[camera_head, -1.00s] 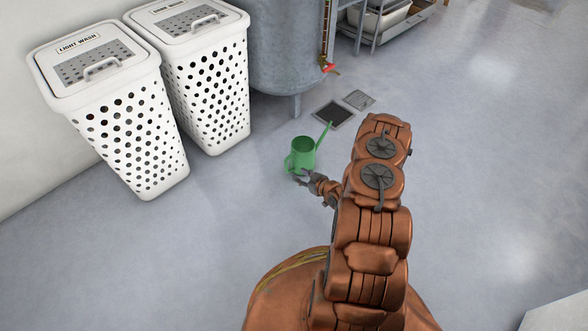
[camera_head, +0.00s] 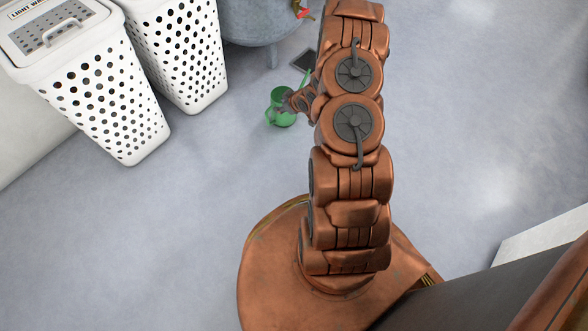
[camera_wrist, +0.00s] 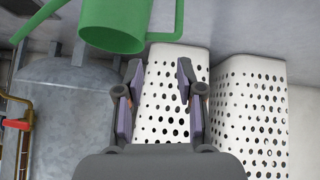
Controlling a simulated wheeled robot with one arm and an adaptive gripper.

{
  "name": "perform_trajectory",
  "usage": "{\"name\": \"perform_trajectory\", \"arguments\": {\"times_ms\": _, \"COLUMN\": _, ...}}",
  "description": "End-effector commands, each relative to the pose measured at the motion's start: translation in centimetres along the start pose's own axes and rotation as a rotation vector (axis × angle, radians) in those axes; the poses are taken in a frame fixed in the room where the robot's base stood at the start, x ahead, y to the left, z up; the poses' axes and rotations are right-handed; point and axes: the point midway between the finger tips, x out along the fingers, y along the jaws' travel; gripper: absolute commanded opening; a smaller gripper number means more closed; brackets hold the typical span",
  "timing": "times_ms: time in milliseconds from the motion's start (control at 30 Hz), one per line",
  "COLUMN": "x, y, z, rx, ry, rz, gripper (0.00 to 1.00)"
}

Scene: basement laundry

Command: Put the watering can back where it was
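The green watering can (camera_head: 285,120) stands in front of the grey tank, to the right of the white baskets in the head view. Its handle is on the left; its spout points back to the right and is partly hidden by my arm. My gripper (camera_head: 286,103) overlaps the can's upper part in that view. In the wrist view the scene looks upside down.
Two white perforated laundry baskets (camera_head: 100,95) stand at the left. The grey tank (camera_head: 260,22) with red-handled pipework is at the back, near a dark floor drain (camera_head: 303,61). A white block edge (camera_head: 535,235) is at the right. Open floor lies before the can.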

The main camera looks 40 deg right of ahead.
Motion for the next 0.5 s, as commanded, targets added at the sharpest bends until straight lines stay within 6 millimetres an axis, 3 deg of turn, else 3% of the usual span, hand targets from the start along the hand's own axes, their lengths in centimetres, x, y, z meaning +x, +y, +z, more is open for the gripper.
{"name": "perform_trajectory", "arguments": {"times_ms": 200, "x": -3.6, "y": -0.2, "z": -3.6, "rx": -0.009, "ry": -0.140, "rz": 0.019, "gripper": 0.38}}
{"name": "perform_trajectory", "arguments": {"times_ms": 500, "x": -10.1, "y": -2.3, "z": -6.9, "rx": 0.016, "ry": -0.330, "rz": 0.041, "gripper": 0.38}}
